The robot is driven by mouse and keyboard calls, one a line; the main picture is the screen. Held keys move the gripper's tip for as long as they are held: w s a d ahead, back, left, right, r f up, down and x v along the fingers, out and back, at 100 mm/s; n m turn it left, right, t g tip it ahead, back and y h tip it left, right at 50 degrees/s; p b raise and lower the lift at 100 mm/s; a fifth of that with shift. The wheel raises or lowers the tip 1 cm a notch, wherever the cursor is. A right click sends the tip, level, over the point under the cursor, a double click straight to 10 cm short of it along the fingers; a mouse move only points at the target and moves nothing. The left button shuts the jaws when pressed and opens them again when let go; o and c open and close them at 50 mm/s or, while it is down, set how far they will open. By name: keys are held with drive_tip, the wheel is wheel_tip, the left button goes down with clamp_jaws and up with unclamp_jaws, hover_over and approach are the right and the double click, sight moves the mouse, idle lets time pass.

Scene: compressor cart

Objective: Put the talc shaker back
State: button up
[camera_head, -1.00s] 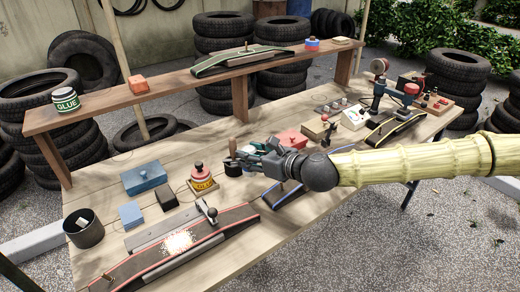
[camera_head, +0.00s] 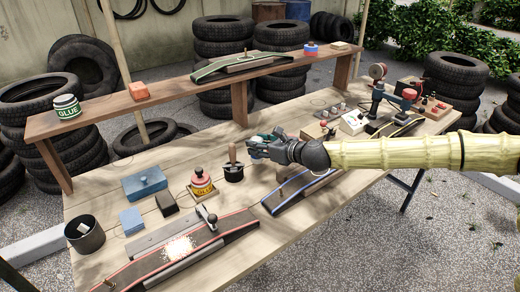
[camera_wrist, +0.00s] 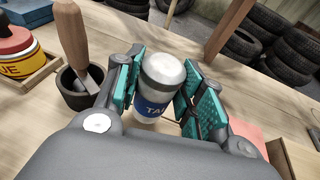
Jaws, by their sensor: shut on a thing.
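The talc shaker (camera_wrist: 158,90) is a small white bottle with a silver-grey cap and a blue label showing "TA" in the wrist view. My gripper (camera_wrist: 166,92) is shut on it, with teal pads on both sides of its body. In the head view my gripper (camera_head: 256,146) is over the middle of the workbench, right of a dark pot with a wooden-handled tool (camera_head: 234,171). The shaker cannot be made out clearly there, behind the fingers. I cannot tell whether its base touches the bench.
A red-topped glue pot (camera_head: 202,184) stands in a wooden holder left of the dark pot. Blue-edged (camera_head: 298,190) and red-edged (camera_head: 180,250) curved tracks lie nearer the front. A raised wooden shelf (camera_head: 205,88) runs along the back. A tool stand (camera_head: 378,95) is at right.

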drive_tip(key=shift+f, duration=0.9)
drive_tip(key=shift+f, duration=0.15)
drive_tip(key=o, duration=1)
drive_tip(key=shift+o, duration=0.2)
drive_tip(key=v, duration=1.2)
drive_tip(key=shift+d, duration=0.1)
